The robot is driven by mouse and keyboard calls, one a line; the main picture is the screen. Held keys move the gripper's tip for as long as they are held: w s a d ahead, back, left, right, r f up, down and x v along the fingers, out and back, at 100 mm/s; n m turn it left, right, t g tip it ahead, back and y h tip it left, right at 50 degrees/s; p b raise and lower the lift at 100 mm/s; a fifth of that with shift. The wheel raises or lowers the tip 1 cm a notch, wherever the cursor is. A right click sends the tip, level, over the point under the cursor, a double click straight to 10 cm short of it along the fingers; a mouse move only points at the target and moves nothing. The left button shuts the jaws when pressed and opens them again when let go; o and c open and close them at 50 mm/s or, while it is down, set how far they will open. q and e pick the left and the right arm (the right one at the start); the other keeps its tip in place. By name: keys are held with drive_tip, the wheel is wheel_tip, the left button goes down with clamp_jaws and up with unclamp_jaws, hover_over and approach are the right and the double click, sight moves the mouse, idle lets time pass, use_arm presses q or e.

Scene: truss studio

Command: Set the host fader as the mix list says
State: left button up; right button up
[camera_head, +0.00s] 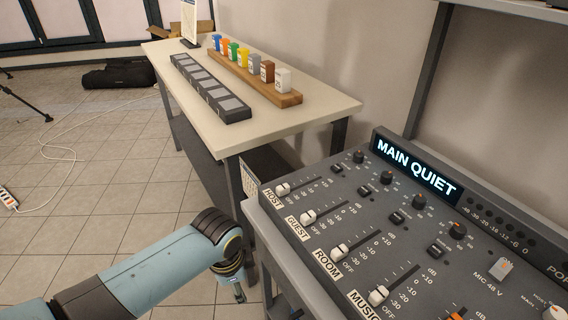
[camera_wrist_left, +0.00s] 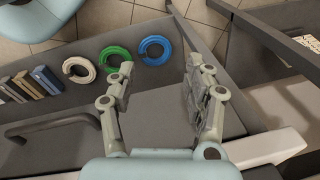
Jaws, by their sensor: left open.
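The mixing desk (camera_head: 385,215) stands at the right in the head view. Its HOST fader (camera_head: 283,189) has a white cap near the OFF end of its slot. The GUEST (camera_head: 308,217), ROOM (camera_head: 339,251) and MUSIC (camera_head: 378,295) fader caps also sit low. The desk's display (camera_head: 416,167) reads "MAIN QUIET". My left gripper (camera_head: 239,293) points down, left of the desk and below its edge, apart from the faders. In the left wrist view its fingers (camera_wrist_left: 158,85) are spread and empty. A printed sheet (camera_head: 250,181) hangs beside the desk; its text is unreadable. My right gripper is not in view.
A table (camera_head: 316,111) at the back holds a dark pad strip (camera_head: 208,88), a wooden rack (camera_head: 287,98) with several coloured blocks, and an upright sign (camera_head: 189,22). The wrist view shows white, green (camera_wrist_left: 115,55) and blue rings in a drawer-like tray. Cables cross the floor.

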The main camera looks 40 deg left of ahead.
use_arm(q)
drive_tip(key=w+r+m+p, duration=0.1)
drive_tip(key=w+r+m, duration=0.25)
drive_tip(key=r, duration=0.45)
drive_tip(key=w+r+m+p, duration=0.2)
drive_tip(key=w+r, duration=0.2)
drive_tip(key=r, duration=0.4)
drive_tip(key=m+g+p, duration=0.1)
drive_tip(key=m+g, duration=0.1)
drive_tip(key=m, duration=0.8)
approach(284, 187)
drive_tip(key=shift+h, duration=0.4)
drive_tip(key=f, duration=0.8)
drive_tip(key=shift+s+a+f, duration=0.2)
drive_tip(key=shift+a, duration=0.15)
drive_tip(key=shift+f, duration=0.4)
drive_tip(key=shift+c, duration=0.3)
clamp_jaws()
